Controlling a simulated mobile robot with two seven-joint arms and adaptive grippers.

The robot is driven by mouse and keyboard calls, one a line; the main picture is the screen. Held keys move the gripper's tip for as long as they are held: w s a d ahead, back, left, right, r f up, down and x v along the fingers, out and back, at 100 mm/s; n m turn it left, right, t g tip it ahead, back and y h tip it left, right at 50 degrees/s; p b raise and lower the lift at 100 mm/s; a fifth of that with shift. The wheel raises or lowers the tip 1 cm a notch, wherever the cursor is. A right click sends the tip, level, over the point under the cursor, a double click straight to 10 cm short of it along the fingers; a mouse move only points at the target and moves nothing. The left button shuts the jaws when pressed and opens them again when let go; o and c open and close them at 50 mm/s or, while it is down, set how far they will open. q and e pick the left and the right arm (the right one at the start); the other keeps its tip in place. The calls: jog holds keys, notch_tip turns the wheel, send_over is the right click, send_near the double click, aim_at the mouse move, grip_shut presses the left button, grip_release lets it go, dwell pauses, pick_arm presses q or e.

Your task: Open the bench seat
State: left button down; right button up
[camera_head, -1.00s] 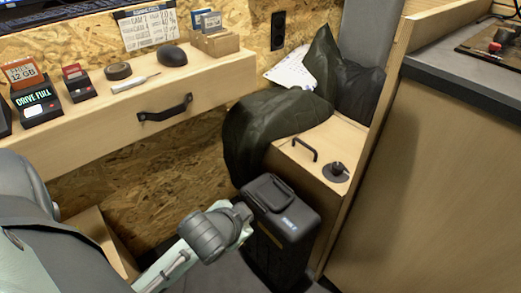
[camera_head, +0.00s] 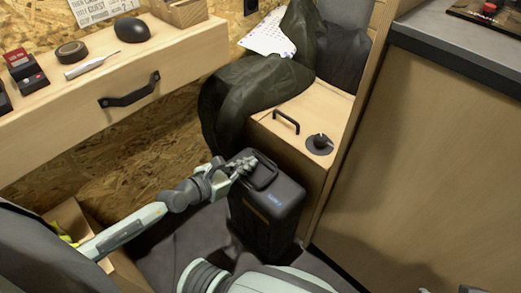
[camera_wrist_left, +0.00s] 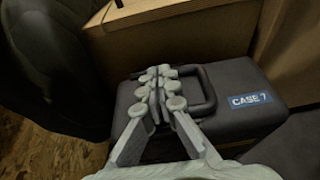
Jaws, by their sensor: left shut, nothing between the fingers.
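The bench seat (camera_head: 290,143) is a light wood box against the back wall, with its lid down. A black bar handle (camera_head: 286,121) and a round black knob (camera_head: 319,143) sit on its top. A dark jacket (camera_head: 250,92) drapes over its left part. A black case (camera_head: 268,204) stands on the floor in front of the bench; its label reads CASE 7 in the left wrist view (camera_wrist_left: 250,100). My left gripper (camera_head: 246,164) is shut and empty, over the case's top by its carry handle (camera_wrist_left: 202,90). Whether it touches the case is unclear. My right gripper is not in view.
A wooden counter with a drawer (camera_head: 120,100) is on the left, carrying a mouse (camera_head: 132,30) and tape (camera_head: 71,51). A tall wooden cabinet (camera_head: 410,150) closes off the right. White paper (camera_head: 268,36) lies behind the jacket. Some grey floor shows around the case.

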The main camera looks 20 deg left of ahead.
aim_at(278, 141)
pick_arm(q)
jog(key=x, duration=0.4)
jog(key=b+x, duration=0.1)
jog(key=x, duration=0.4)
jog(key=shift+w+d+r, duration=0.1)
jog(key=shift+w+d, duration=0.05)
jog(key=shift+w, duration=0.2)
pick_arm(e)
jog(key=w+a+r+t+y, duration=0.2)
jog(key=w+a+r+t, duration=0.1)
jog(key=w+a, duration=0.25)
pick_arm(q)
notch_tip(278, 141, up, 4)
jog(key=shift+s+f+p, duration=0.15)
jog(key=shift+s+p, duration=0.05)
jog(key=shift+p, duration=0.5)
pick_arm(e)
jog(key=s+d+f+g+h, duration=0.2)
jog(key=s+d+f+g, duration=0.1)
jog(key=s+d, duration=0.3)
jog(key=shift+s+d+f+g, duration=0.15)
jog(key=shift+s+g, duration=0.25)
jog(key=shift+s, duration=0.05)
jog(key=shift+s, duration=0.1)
